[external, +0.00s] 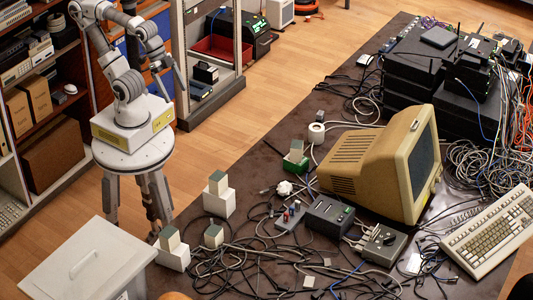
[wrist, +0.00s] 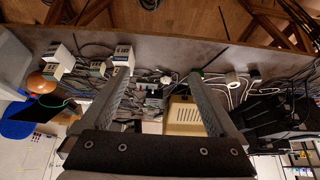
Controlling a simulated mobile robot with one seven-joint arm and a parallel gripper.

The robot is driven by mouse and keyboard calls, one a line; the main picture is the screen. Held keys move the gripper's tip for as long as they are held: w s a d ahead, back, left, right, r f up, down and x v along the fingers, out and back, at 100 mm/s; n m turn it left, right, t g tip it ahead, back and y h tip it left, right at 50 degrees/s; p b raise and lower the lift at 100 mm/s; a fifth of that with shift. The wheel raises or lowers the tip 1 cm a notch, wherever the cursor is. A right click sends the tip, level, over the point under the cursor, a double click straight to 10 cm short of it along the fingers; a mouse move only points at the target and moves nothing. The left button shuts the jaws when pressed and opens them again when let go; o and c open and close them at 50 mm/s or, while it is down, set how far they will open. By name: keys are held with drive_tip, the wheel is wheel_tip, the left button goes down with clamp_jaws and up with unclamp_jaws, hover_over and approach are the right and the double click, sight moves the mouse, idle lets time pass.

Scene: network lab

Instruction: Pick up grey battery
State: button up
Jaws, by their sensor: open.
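I cannot tell for certain which thing is the grey battery. Small grey-topped blocks stand on the table in the external view: one (external: 218,182) on a white box (external: 219,204), one (external: 170,238) on another white box (external: 172,257), one (external: 213,235) low among cables, and one (external: 296,150) on a green base. In the wrist view, pale blocks with dark markings, one at the left (wrist: 60,55) and one lower (wrist: 97,68), lie left of my gripper (wrist: 160,75). Its two long fingers are wide apart and hold nothing. The left fingertip overlaps a pale block (wrist: 123,52) in the picture; contact cannot be told.
A beige monitor (external: 375,160), a keyboard (external: 492,230), dark boxes (external: 328,215) and tangled cables crowd the table (external: 262,195). Black network gear (external: 430,70) is stacked at the back right. A white bin (external: 85,265) stands at the front left. Shelves (external: 75,100) flank my arm.

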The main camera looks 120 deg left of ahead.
drive_tip(key=shift+c, duration=1.1)
